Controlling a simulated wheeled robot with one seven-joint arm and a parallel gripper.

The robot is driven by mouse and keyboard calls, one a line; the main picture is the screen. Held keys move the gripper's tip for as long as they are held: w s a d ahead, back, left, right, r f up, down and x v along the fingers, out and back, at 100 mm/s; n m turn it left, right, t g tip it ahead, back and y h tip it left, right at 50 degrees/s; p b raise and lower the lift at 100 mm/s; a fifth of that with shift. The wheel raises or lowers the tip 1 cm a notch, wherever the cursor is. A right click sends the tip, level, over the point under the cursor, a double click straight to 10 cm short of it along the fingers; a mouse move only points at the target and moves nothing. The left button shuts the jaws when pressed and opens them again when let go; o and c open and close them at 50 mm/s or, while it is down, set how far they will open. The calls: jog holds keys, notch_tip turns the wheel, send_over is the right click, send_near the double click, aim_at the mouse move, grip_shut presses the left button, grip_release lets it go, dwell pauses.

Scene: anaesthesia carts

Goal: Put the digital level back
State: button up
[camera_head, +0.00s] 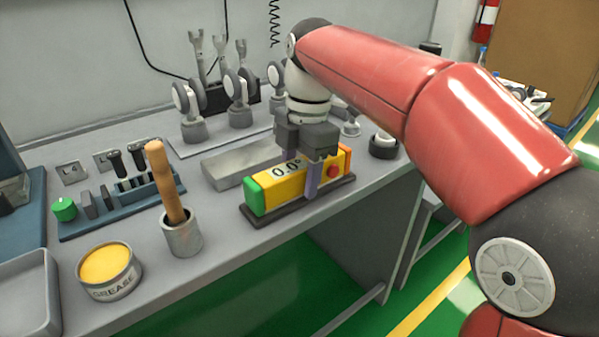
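The digital level (275,189) is a yellow bar with a green end, a red button and a display reading 0.0°. It lies in or on a dark, shallow base (257,217) near the front edge of the grey bench. My gripper (299,180) points down over the level's right half. One finger shows in front of the level's near face; the other is mostly hidden behind it. The fingers straddle the level, but I cannot tell whether they press on it.
A grey metal block (240,160) lies just behind the level. A metal cup (182,237) with a wooden handle stands to the left, near a grease tin (108,271). Dial gauges on stands (190,103) are at the back. Bare bench lies between cup and level.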

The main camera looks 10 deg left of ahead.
jog(key=shift+o, duration=0.9)
notch_tip(320, 180, up, 12)
jog(key=w+d+p, duration=0.1)
jog(key=p, duration=0.2)
jog(key=s+d+f+m+t, duration=0.2)
jog(key=s+d+f+m, duration=0.1)
jog(key=d+m, duration=0.4)
jog(key=s+d+f+m+t, duration=0.2)
jog(key=s+d+m, duration=0.1)
jog(key=d+m, duration=0.4)
jog(key=s+d+f+m+t, duration=0.1)
jog(key=s+d+f+m, duration=0.3)
jog(key=f+m, duration=0.3)
jog(key=s+d+f+m+t+h, duration=0.1)
jog(key=s+d+f+m, duration=0.4)
jog(key=d+f+m, duration=0.1)
jog(key=shift+s+d+f+m+t, duration=0.3)
jog(key=shift+d+f+m, duration=0.1)
jog(key=shift+d+m, duration=0.15)
